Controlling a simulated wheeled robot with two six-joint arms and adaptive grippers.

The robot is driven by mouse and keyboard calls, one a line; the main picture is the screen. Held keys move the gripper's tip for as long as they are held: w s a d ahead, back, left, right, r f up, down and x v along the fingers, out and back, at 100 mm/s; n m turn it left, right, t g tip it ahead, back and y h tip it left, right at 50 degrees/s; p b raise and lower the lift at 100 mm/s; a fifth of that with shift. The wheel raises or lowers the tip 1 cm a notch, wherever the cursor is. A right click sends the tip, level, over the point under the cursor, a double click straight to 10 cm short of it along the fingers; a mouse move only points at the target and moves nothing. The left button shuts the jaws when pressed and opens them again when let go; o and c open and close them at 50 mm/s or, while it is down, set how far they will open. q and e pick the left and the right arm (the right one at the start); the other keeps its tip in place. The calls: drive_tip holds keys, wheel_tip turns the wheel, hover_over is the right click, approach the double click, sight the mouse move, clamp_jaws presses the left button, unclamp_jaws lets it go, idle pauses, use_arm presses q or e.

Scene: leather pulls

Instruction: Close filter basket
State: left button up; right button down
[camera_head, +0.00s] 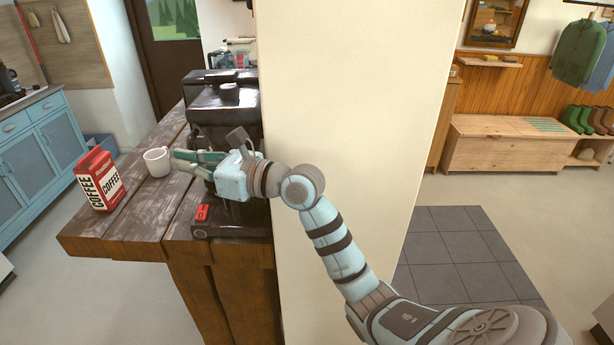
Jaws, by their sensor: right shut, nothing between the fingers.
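A dark coffee machine (225,105) stands on the wooden counter against the pale wall, with a red switch (202,212) on its low front base. My right gripper (178,160) reaches in front of the machine from the right, fingers pointing left and shut with nothing between them. The gripper and wrist cover the middle of the machine, so the filter basket cannot be made out and I cannot tell whether it is open or closed. My left gripper is not in view.
A white mug (157,161) stands on the counter just left of my right fingertips. A red and white coffee bag (99,180) stands farther left. The pale wall (350,90) rises right of the machine.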

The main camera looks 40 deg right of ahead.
drive_tip(key=v, duration=1.2)
drive_tip(key=shift+s+f, duration=0.1)
